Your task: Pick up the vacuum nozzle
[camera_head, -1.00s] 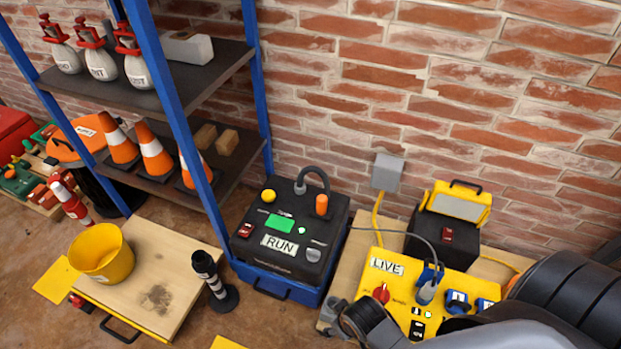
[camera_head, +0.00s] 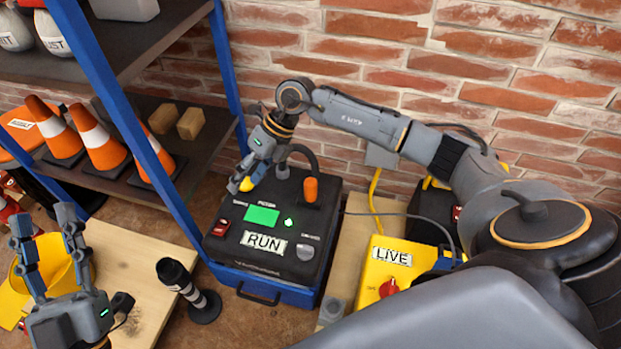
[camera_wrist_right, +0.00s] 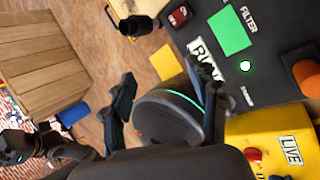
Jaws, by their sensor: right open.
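A black upright piece with white bands (camera_head: 182,285), which looks like the vacuum nozzle, stands on a round black base on the floor, between the low wooden platform and the RUN machine. Its dark top end shows at the top of the right wrist view (camera_wrist_right: 136,25). My right gripper (camera_head: 238,182) is open and empty above the RUN machine, apart from the nozzle, to its upper right. Its spread fingers show in the right wrist view (camera_wrist_right: 162,72). My left gripper (camera_head: 44,220) is open, fingers up, in front of the yellow bucket, left of the nozzle.
The RUN machine (camera_head: 237,258) has a black hose with an orange grip (camera_head: 310,190). A blue-framed shelf (camera_head: 110,100) with cones stands at the left. A yellow LIVE box (camera_head: 385,270) is at the right. The yellow bucket (camera_head: 75,262) sits on the wooden platform (camera_head: 150,260).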

